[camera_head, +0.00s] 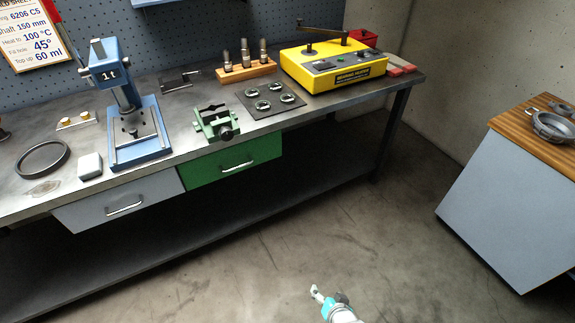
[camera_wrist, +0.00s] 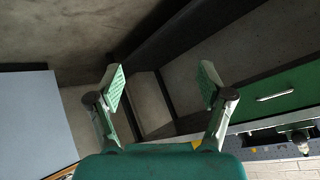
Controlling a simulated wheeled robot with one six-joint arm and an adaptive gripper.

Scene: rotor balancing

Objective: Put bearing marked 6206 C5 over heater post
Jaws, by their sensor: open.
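Several ring-shaped bearings (camera_head: 263,105) lie on a dark square mat (camera_head: 250,92) on the workbench; their markings are too small to read. The yellow bearing heater (camera_head: 333,66) stands at the bench's right end. It has a short dark post (camera_head: 309,49) on top and a long bar (camera_head: 322,29) above it. My gripper (camera_head: 316,291) is low in front of the bench, over the floor, far from the bearings. In the wrist view my gripper (camera_wrist: 162,80) is open and empty, its two green-padded fingers wide apart.
A blue press (camera_head: 133,110), a green vise (camera_head: 215,122) and a wooden block with metal pins (camera_head: 246,71) stand on the bench. A wall sheet (camera_head: 28,34) reads 6206 C5. A grey cabinet (camera_head: 510,190) stands right. The floor (camera_head: 240,245) between is clear.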

